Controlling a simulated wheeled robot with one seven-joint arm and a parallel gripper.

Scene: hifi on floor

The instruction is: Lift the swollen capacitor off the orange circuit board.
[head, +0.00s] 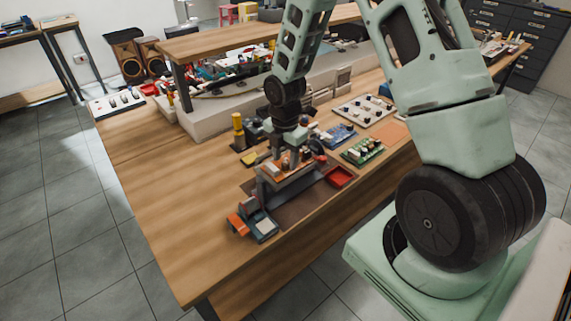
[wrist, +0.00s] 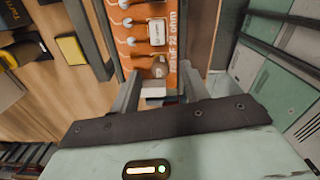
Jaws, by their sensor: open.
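The orange circuit board (wrist: 184,52) runs down the upper middle of the wrist view, with several components in a row. In the head view the board (head: 283,175) is in a holder on the workbench. A brownish rounded part (wrist: 159,68), possibly the swollen capacitor, stands on the board just beyond my fingertips. A pale boxy part (wrist: 154,89) shows between the fingers. My gripper (wrist: 161,84) is open, one finger on each side of these parts; I cannot tell whether it touches any. In the head view my gripper (head: 288,152) is over the board, partly hidden by components.
A red tray (head: 340,176) lies right of the holder, with a green board (head: 362,151) beyond it. An orange-and-grey tool (head: 253,224) lies in front. A yellow-topped post (head: 238,130) stands behind left. The bench's left front (head: 185,220) is clear.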

